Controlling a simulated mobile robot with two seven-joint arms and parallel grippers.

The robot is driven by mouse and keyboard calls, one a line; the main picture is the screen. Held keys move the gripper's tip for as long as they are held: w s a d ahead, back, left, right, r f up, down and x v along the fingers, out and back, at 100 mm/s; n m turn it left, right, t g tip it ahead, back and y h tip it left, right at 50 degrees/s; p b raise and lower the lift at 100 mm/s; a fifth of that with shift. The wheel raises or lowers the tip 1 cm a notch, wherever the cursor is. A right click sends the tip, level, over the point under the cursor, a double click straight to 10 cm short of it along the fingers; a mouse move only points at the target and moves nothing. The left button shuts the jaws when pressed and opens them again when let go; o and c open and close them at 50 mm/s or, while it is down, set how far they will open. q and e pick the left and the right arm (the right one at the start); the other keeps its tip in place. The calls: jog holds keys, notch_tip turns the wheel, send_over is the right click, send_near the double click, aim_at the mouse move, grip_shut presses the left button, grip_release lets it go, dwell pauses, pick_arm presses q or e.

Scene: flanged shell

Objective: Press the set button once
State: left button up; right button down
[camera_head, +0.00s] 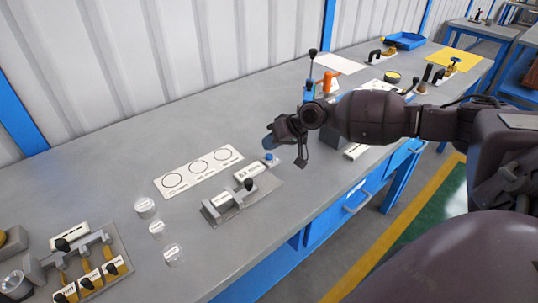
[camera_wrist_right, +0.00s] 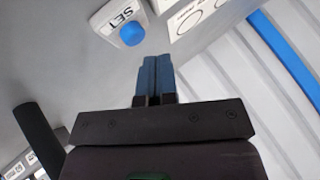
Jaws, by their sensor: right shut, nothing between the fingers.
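The set button is a round blue cap (camera_wrist_right: 133,33) on a white plate marked SET (camera_wrist_right: 112,18) in the right wrist view. It also shows in the head view as a small blue knob (camera_head: 268,156) on the bench, beside a grey fixture. My right gripper (camera_head: 268,143) is over the bench near the button. In the wrist view its two blue fingers (camera_wrist_right: 153,60) are together, with nothing between them. The fingertips appear apart from the button, which lies just beyond them and to the left. My left gripper is in neither view.
A grey fixture with labelled blocks and a black knob (camera_head: 249,184) stands close to the button. A white card with three circles (camera_head: 199,171) lies to its left. Several clear cylinders (camera_head: 157,229) stand nearer the front. Levers and an orange-handled tool (camera_head: 327,80) stand further back.

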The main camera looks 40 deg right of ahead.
aim_at(270, 154)
jog(key=shift+f, duration=0.1)
dwell(0.3)
jog(key=shift+f, duration=0.3)
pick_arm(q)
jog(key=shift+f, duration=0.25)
pick_arm(e)
jog(key=shift+f, duration=0.55)
dwell(0.7)
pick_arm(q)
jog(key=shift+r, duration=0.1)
pick_arm(e)
jog(key=shift+r, duration=0.1)
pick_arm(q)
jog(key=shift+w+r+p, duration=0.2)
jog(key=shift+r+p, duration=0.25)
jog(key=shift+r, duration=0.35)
pick_arm(e)
jog(key=shift+r, duration=0.9)
jog(key=shift+r+p, duration=1.65)
jog(key=shift+r, duration=0.9)
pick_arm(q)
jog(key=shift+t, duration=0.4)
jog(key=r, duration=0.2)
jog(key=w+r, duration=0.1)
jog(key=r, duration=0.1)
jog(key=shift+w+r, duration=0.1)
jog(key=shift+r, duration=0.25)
pick_arm(e)
jog(key=shift+f, duration=0.15)
